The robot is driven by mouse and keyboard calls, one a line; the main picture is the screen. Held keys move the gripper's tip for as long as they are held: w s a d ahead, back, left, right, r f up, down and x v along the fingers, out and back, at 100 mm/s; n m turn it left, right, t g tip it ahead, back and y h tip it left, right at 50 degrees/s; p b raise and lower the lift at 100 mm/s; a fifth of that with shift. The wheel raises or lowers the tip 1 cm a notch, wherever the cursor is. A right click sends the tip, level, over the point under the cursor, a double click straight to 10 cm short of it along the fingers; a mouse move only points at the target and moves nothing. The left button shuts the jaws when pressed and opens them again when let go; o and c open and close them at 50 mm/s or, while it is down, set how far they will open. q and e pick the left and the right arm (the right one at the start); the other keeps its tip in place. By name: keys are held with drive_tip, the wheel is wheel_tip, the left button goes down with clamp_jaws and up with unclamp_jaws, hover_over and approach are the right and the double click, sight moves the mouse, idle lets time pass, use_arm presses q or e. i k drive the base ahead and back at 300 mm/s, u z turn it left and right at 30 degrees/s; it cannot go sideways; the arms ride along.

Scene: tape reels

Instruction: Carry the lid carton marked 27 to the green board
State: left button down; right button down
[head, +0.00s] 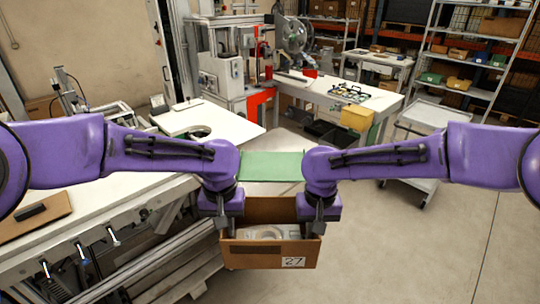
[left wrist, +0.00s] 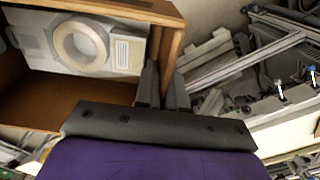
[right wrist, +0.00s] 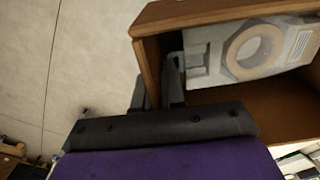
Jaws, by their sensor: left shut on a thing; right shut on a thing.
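The brown carton marked 27 (head: 265,255) hangs between my two grippers in the head view, its label on the near face. It is open at the top and a grey-white part with a round ring lies inside. My left gripper (head: 227,225) is shut on the carton's left wall, and the wall shows between its fingers in the left wrist view (left wrist: 164,85). My right gripper (head: 312,218) is shut on the right wall, also seen in the right wrist view (right wrist: 160,85). The green board (head: 271,166) lies beyond the carton, partly covered by my arms.
A white workbench (head: 110,215) with metal fittings stands at the left, close to the carton. A machine (head: 228,65) and a long white table (head: 345,100) stand behind. A white cart (head: 425,115) is at the right. The floor at the right front is clear.

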sight(272, 164)
drive_tip(key=i, duration=1.35)
drive_tip(key=z, duration=0.05)
